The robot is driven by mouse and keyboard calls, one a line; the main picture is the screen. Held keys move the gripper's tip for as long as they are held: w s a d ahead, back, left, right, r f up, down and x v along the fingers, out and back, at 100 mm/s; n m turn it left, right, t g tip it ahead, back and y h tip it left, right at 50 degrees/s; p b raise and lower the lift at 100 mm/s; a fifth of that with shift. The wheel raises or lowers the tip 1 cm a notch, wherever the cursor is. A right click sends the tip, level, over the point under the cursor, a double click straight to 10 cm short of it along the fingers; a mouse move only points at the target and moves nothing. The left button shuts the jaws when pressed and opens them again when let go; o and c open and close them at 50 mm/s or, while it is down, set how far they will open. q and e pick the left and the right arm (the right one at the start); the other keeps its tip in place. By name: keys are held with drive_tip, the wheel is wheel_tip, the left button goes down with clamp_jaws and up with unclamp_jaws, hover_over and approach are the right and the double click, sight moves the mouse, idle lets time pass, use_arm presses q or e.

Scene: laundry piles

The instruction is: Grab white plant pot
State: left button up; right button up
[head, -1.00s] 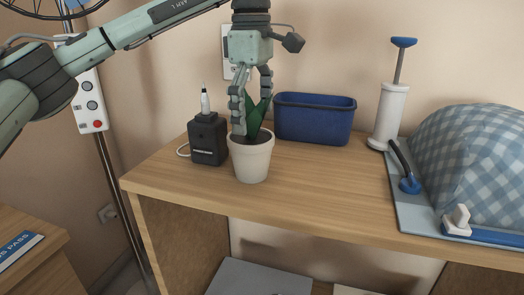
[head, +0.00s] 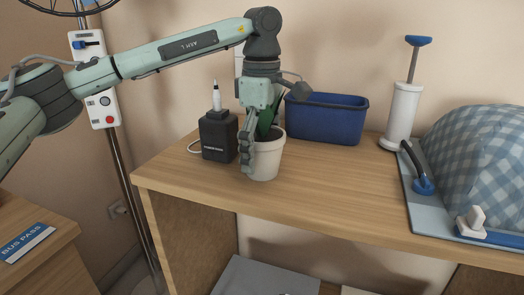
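The white plant pot (head: 266,162), holding a green leafy plant (head: 266,120), stands upright near the front edge of the wooden desk. My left gripper (head: 250,150) points down from above. One of its fingers overlaps the pot's left front side, from the rim to low on the wall. The other finger is mostly hidden by the plant and the gripper itself, so I cannot tell whether the fingers are closed on the pot. My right gripper is not in view.
A black box (head: 218,137) with a white-tipped item on top stands close left of the pot. A blue bin (head: 325,120) is behind right, a white pump (head: 402,115) farther right, beside a checked cloth dome (head: 475,155). The desk (head: 335,190) is bare right of the pot.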

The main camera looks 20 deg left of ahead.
use_arm(q)
drive_tip(key=c, duration=1.2)
drive_tip(key=shift+c, duration=0.5)
drive_tip(key=shift+r, duration=0.15)
